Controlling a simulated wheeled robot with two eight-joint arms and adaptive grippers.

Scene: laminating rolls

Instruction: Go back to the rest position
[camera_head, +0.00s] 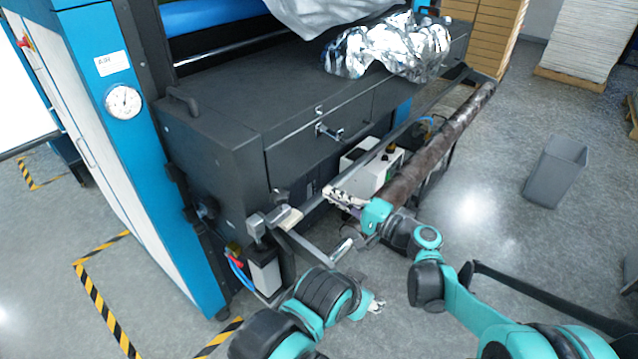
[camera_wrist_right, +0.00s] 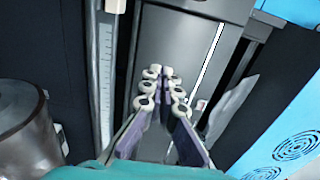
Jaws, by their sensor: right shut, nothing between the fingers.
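My right gripper (camera_head: 343,196) is shut and empty in front of the dark machine, beside the near end of a long dark brown roll (camera_head: 440,143). Its closed fingers (camera_wrist_right: 164,88) also show in the right wrist view, with nothing between them. My left arm is low in the head view, in front of the machine's near corner. The left gripper (camera_head: 376,304) shows only as small pale tips beyond the wrist, and whether it is open or shut is unclear. A grey cylinder end (camera_wrist_right: 25,130) stands left of the fingers in the right wrist view.
The machine's dark cabinet (camera_head: 225,115) is close behind the right gripper, with a metal rail (camera_head: 405,130) along its front. Crumpled silver film (camera_head: 390,50) lies on top. A grey bin (camera_head: 556,172) stands on open floor to the right. Striped tape marks the left floor.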

